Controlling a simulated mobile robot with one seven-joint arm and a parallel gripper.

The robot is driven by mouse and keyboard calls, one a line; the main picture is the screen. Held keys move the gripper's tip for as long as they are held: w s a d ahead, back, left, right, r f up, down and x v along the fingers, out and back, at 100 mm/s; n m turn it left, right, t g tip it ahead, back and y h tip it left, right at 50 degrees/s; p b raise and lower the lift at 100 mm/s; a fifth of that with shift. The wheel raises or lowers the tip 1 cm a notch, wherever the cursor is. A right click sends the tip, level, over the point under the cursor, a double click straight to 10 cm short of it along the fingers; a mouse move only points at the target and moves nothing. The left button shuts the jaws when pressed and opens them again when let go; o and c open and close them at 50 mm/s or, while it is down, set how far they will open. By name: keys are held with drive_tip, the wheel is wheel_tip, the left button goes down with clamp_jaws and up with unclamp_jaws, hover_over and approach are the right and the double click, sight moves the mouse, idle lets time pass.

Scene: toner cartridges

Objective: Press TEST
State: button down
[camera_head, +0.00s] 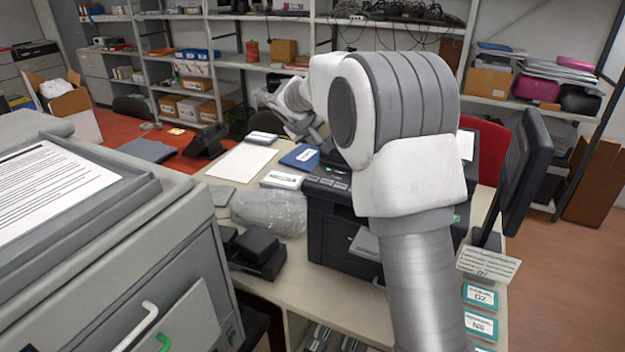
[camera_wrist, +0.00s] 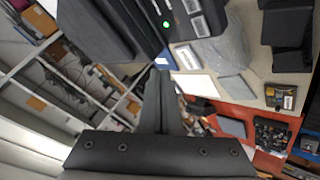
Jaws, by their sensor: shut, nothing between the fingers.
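The black printer (camera_head: 335,235) stands on the desk, partly hidden behind my arm. Its control panel (camera_head: 328,180) shows a lit green light and a few grey labelled buttons at its left top edge. In the wrist view the printer (camera_wrist: 105,25) is at the top, with the green light (camera_wrist: 166,24) and pale labelled buttons (camera_wrist: 200,27). The lettering is too small to tell which is TEST. My gripper (camera_wrist: 161,76) is shut and empty, its fingers pointing up the wrist picture below the panel. In the head view it is beyond the panel, largely hidden by my arm.
A plastic-wrapped bundle (camera_head: 270,211) and a black device (camera_head: 257,252) lie left of the printer. A blue folder (camera_head: 300,157) and white paper (camera_head: 241,162) lie behind it. A monitor (camera_head: 525,170) stands right; a large grey machine (camera_head: 120,240) fills the left foreground.

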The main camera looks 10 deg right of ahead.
drive_tip(key=b, duration=0.5)
hover_over(313, 180)
wheel_tip(313, 180, down, 7)
drive_tip(key=shift+a+f, duration=0.1)
drive_tip(key=shift+f+b, duration=0.4)
drive_tip(key=shift+b, duration=0.1)
idle(1.3)
drive_tip(key=shift+f+b, duration=0.45)
drive_tip(key=shift+b, duration=0.1)
drive_tip(key=shift+f+b, duration=0.35)
drive_tip(key=shift+b, duration=0.1)
idle(0.6)
drive_tip(key=shift+r, duration=0.1)
drive_tip(key=shift+r+p, duration=0.45)
drive_tip(key=shift+r, duration=0.25)
drive_tip(key=shift+r, duration=0.1)
drive_tip(key=shift+r+p, duration=1.7)
drive_tip(key=shift+r, duration=0.7)
